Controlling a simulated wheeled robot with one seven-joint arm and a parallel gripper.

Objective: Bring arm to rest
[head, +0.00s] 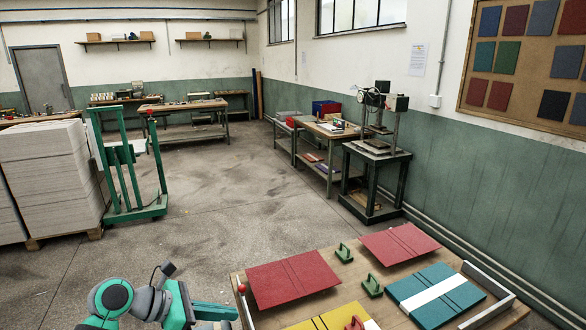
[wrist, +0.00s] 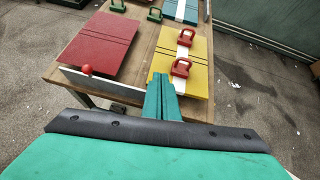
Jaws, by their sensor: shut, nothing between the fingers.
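My arm (head: 150,300) shows at the bottom left of the head view, folded beside the near table. In the wrist view my gripper (wrist: 162,78) points toward the table. Its two green fingers are together, with nothing between them. It appears to be near the table's edge, in front of a yellow cover (wrist: 195,65); I cannot tell its height above the table. In the head view my gripper's fingertips are hard to make out.
The table (head: 240,275) bears red covers (head: 292,278), a teal cover (head: 435,292) with a white band, and green handled blocks (head: 372,285). Red handled blocks (wrist: 181,67) sit on the yellow cover. A red knob (wrist: 87,70) stands at the table's edge. Open floor (head: 230,220) lies beyond.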

